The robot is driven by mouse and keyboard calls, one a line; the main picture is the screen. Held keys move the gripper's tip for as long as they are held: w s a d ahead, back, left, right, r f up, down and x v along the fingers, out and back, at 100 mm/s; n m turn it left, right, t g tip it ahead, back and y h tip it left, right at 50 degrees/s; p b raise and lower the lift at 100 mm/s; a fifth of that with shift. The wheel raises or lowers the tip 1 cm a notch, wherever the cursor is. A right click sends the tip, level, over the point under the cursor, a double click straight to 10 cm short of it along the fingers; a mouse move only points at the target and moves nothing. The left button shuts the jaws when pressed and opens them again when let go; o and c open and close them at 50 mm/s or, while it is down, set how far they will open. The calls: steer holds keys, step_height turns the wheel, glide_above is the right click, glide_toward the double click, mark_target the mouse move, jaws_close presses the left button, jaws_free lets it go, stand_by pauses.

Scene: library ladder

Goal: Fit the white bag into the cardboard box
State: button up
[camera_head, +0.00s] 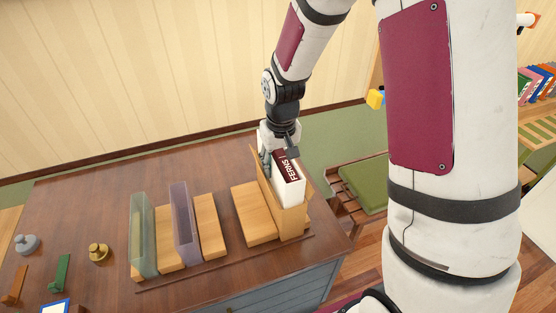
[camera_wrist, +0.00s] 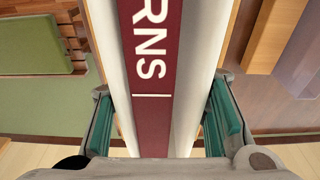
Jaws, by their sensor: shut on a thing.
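I see no bag or cardboard box; the held thing is a white book-like block (camera_head: 291,190) with a maroon label reading "FERNS". My gripper (camera_head: 282,152) is shut on its upper end. In the wrist view the block (camera_wrist: 150,60) runs between the two teal finger pads of my gripper (camera_wrist: 160,115). The block stands upright, a little tilted, at a wooden holder (camera_head: 291,223) at the right end of a rack. Tan wooden edges show along both of its sides in the wrist view. Its lower end is hidden by the holder, so I cannot tell how deep it sits.
The rack on the brown desk (camera_head: 110,200) also holds a green clear panel (camera_head: 143,235), a purple clear panel (camera_head: 184,222) and wooden blocks (camera_head: 252,215). A brass weight (camera_head: 98,252) and a grey one (camera_head: 27,244) stand left. A green-cushioned seat (camera_head: 364,184) is right.

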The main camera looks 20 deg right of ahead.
mark_target(278, 151)
steer(key=shift+f, duration=0.4)
steer(key=shift+r, duration=0.1)
steer(key=shift+r+p, duration=1.05)
steer(key=shift+r, duration=2.5)
steer(key=shift+f+b, duration=0.35)
steer(key=shift+f, duration=3.2)
stand_by(0.4)
